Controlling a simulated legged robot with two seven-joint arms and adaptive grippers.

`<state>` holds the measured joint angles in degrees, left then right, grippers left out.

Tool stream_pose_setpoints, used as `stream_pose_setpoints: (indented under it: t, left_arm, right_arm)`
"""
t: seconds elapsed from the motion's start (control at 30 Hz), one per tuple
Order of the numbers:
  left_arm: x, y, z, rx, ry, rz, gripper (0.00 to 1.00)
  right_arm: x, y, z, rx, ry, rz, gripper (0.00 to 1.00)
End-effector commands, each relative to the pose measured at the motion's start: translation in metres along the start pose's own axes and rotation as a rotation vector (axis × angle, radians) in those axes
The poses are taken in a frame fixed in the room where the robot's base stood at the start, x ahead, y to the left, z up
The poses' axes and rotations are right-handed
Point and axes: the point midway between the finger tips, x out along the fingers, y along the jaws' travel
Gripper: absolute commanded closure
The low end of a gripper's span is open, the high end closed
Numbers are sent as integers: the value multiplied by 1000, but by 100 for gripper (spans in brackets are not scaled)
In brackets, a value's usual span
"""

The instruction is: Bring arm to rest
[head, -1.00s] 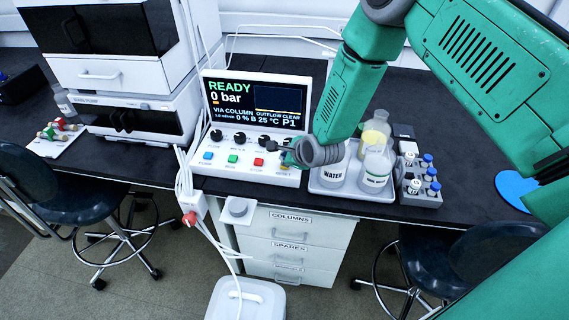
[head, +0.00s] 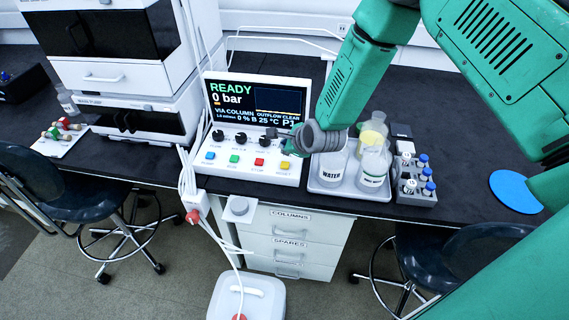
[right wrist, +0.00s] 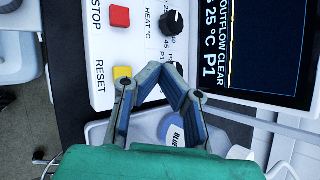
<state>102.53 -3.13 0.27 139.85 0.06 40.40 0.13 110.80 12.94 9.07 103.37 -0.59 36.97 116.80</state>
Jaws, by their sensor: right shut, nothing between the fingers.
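My right gripper (head: 283,140) is in front of the white control console (head: 215,178), above and beside the RESET button (head: 285,165). In the right wrist view its fingertips (right wrist: 168,70) meet and hold nothing, near the lower knobs. My left gripper is not in view.
The console screen (head: 255,100) reads READY, 0 bar. A tray (head: 330,190) with a WATER bottle (head: 330,165) and other bottles stands just below my right wrist. A vial rack (head: 415,190) is to its right. Open black bench lies further right around a blue disc (head: 516,191).

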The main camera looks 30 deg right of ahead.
Motion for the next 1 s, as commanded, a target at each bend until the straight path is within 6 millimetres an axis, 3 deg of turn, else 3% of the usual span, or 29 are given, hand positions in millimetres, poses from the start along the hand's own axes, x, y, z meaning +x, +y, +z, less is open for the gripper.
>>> stream_pose_setpoints:
  t: [0.33, 0.47, 0.57, 0.73, 0.9, 1.0]
  left_arm:
    - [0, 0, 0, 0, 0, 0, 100]
    - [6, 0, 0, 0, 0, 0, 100]
    - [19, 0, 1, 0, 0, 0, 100]
    - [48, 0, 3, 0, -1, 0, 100]
    - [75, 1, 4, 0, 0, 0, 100]
    - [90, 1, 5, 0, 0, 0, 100]
  right_arm:
    - [0, 0, 0, -2, 0, 0, 100]
    - [0, 19, -11, -83, 15, 27, 100]
    - [-1, 58, -35, -281, 43, 92, 100]
    - [-19, 150, -99, -812, 66, 279, 100]
    - [-56, 229, -164, -1360, 5, 502, 100]
    - [-83, 264, -199, -1655, -74, 631, 100]
